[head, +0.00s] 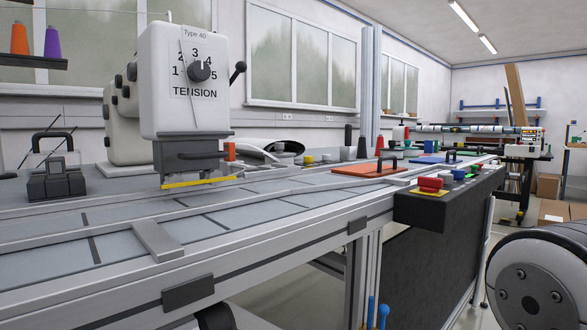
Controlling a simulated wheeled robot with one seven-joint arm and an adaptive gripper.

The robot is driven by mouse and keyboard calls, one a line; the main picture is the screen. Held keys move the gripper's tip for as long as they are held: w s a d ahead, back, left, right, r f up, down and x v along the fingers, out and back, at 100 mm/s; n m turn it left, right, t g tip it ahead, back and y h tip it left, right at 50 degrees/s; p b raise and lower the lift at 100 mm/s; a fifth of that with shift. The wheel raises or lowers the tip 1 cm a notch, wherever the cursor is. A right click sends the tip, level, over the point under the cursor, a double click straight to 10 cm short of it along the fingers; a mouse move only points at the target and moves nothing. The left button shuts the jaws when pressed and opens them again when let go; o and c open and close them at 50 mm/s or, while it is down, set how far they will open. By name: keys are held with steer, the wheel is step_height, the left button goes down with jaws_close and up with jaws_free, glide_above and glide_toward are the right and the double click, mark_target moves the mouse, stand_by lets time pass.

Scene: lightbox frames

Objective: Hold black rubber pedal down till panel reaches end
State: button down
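I cannot pick out the black rubber pedal for certain. A flat black pad (188,291) is fixed to the front side of the long metal table (300,222), low in the picture. A rounded dark shape (215,316) shows partly below it, cut off by the bottom edge. Which thing is the panel is unclear; flat orange (367,170) and blue (427,160) plates lie farther along the table. My gripper is not in view. A large round grey and black part at the lower right looks like a link of my arm.
A white machine head (187,75) with a tension dial stands over the table at left. A dark control box (448,200) with red and yellow buttons juts from the table's front edge. Blue-tipped levers (383,315) stand at bottom centre. Open floor (510,225) lies beyond at right.

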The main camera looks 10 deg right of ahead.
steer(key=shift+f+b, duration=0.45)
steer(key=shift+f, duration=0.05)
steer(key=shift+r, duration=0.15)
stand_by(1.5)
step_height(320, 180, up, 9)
steer(key=p, duration=0.7)
steer(key=shift+p, duration=0.4)
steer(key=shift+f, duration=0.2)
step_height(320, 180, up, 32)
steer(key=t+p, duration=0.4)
steer(key=p, duration=2.7)
